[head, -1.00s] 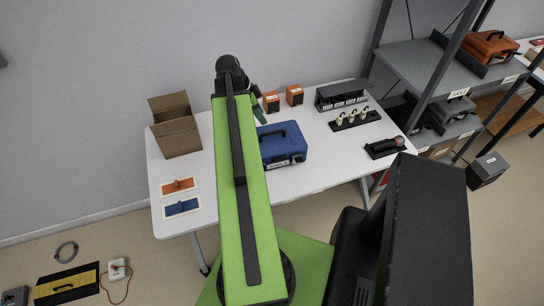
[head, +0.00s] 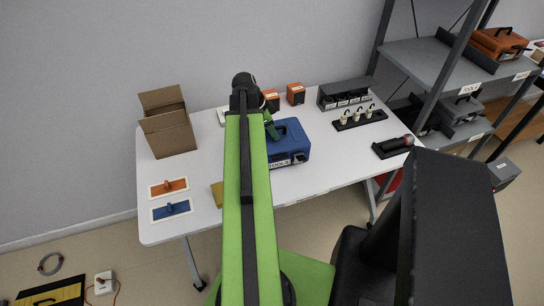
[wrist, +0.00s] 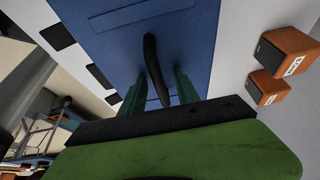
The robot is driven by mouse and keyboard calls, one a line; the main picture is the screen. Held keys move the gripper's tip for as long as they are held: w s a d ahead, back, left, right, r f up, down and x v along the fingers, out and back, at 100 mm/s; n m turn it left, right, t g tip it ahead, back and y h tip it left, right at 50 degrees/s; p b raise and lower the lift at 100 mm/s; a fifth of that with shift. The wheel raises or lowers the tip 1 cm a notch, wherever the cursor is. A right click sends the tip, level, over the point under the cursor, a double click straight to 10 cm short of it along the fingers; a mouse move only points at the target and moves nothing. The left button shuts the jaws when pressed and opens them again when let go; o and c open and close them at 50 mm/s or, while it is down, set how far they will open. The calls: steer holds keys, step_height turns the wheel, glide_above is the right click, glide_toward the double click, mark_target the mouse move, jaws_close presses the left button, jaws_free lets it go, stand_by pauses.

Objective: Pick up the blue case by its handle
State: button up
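The blue case (head: 290,146) lies on the white table, its label facing the front edge. In the wrist view its blue top (wrist: 205,45) fills the upper middle, with the black handle (wrist: 154,66) crossing it. My gripper (head: 271,128) is over the case's left part. In the wrist view my gripper (wrist: 158,88) has its two green fingers apart, one on each side of the handle, with gaps showing. I cannot tell how deep the fingertips reach. In the head view my arm and gripper hide part of the handle.
On the white table (head: 330,172) stand orange boxes (head: 295,94) behind the case, a cardboard box (head: 168,135) at left, and a black holder with several pale items (head: 359,117) at right. A grey shelf (head: 430,52) stands at the right. Bare table lies right of the case.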

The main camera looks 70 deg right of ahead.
steer(key=shift+r, duration=0.1)
jaws_close()
stand_by(1.2)
